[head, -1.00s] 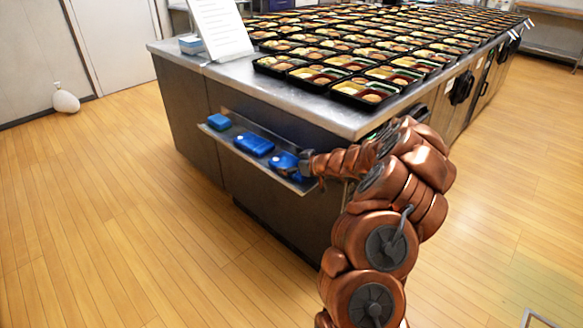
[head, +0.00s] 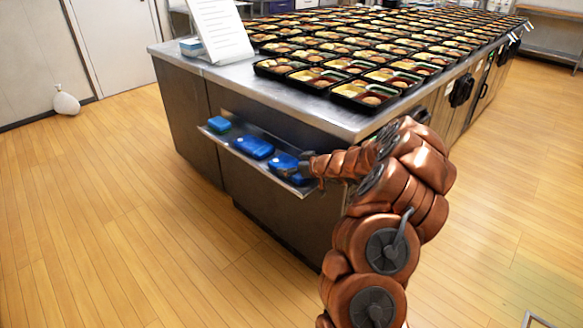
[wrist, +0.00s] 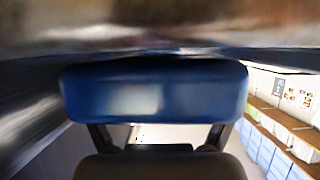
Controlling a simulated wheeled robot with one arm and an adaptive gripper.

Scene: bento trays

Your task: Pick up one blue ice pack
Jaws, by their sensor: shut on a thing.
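One bluish-teal pack (head: 219,124) is at the far left end. A blue ice pack (head: 252,147) is in the middle. Another blue ice pack (head: 283,164) is at the near right end, beside my gripper (head: 305,165). In the wrist view my gripper (wrist: 160,140) is shut on a blue ice pack (wrist: 160,90), which spans the picture between the fingers. The fingertips are partly hidden in both views.
The steel counter top (head: 215,70) above the shelf carries many filled black bento trays (head: 362,93). A white sheet on a stand (head: 218,30) and a small blue-and-white box (head: 192,47) stand at its left corner.

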